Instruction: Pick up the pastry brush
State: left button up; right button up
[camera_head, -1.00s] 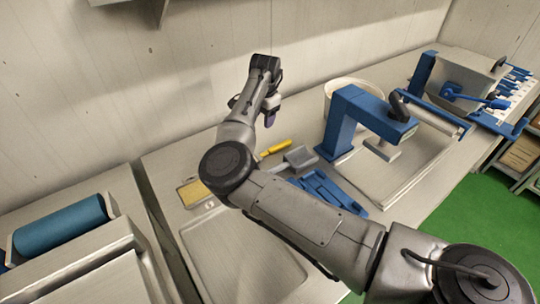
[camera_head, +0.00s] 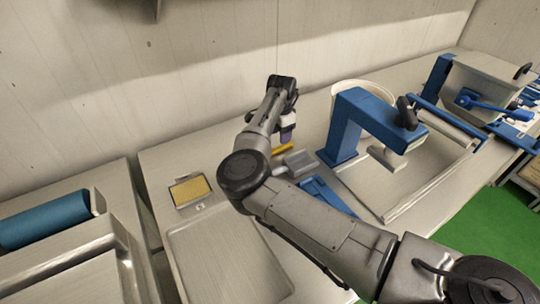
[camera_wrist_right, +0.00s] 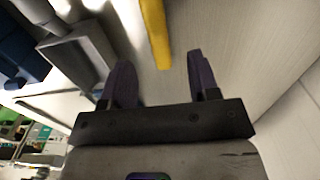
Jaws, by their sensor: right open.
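A yellow bar (camera_head: 283,149), which looks like the pastry brush's handle, lies on the steel table behind a grey block. Its bristles cannot be made out. My right gripper (camera_head: 287,136) points down just above and behind it, partly hidden by its own wrist. In the right wrist view the yellow bar (camera_wrist_right: 157,32) runs down from the top edge and ends just ahead of the gap between the two dark purple fingers. The right gripper (camera_wrist_right: 161,78) is open and empty. My left gripper is not in view.
A grey block (camera_head: 298,161) and a blue holder (camera_head: 328,196) lie close to the bar. A blue press frame (camera_head: 347,132) and a white bucket (camera_head: 366,90) stand to the right. A small yellow-filled tray (camera_head: 189,191) and a large flat tray (camera_head: 218,262) lie left. The wall is behind.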

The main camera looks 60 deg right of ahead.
aim_at(279, 147)
jog(key=shift+a+f+b, duration=0.15)
jog(key=shift+f+b, duration=0.4)
jog(key=shift+f, duration=0.95)
jog(key=shift+a+f+b, duration=0.1)
jog(key=shift+f+b, duration=0.4)
jog(key=shift+f, duration=0.95)
jog(key=c, duration=1)
